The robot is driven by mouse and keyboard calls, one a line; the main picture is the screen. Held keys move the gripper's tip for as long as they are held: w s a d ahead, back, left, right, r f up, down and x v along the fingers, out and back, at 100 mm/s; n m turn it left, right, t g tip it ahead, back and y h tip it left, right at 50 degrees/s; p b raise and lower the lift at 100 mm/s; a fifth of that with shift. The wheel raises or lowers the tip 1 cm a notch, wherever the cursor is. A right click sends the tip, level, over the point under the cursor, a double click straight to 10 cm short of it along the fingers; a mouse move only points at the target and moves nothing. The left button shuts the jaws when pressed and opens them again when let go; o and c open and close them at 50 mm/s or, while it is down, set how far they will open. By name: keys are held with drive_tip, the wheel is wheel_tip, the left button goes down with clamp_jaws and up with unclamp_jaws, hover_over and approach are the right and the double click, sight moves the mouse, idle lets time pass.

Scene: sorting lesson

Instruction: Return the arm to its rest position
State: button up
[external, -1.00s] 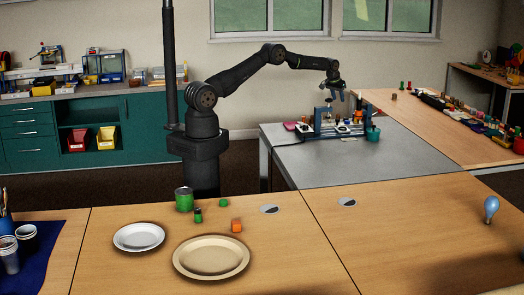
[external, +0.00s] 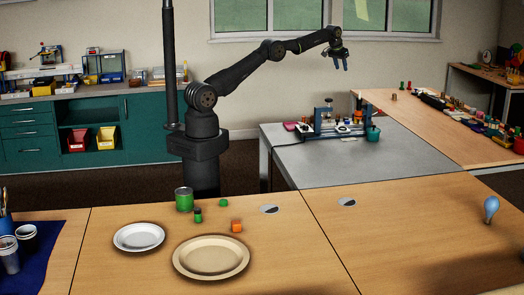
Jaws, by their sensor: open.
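My gripper (external: 341,65) is in the upper part of the external view, at the end of my outstretched arm. It points down, is open and holds nothing. It hangs high in the air above the grey side table (external: 345,166), clear of everything. My arm reaches up and to the right from its base behind the wooden table (external: 130,275).
The wooden table bears a green can (external: 184,199), small green pieces (external: 198,215), an orange cube (external: 236,226), a white plate (external: 139,237), a beige plate (external: 211,258) and a light bulb (external: 491,208). A device (external: 323,122) stands on the grey table. Air around my gripper is free.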

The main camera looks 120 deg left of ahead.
drive_tip(key=w+d+m, duration=0.1)
drive_tip(key=w+d, duration=0.3)
drive_tip(key=w, duration=0.5)
drive_tip(key=w+d+m+t, duration=0.1)
drive_tip(key=w+d+m, duration=0.1)
drive_tip(key=w+d, duration=0.3)
drive_tip(key=w, duration=0.4)
drive_tip(key=shift+s+d+f, duration=0.1)
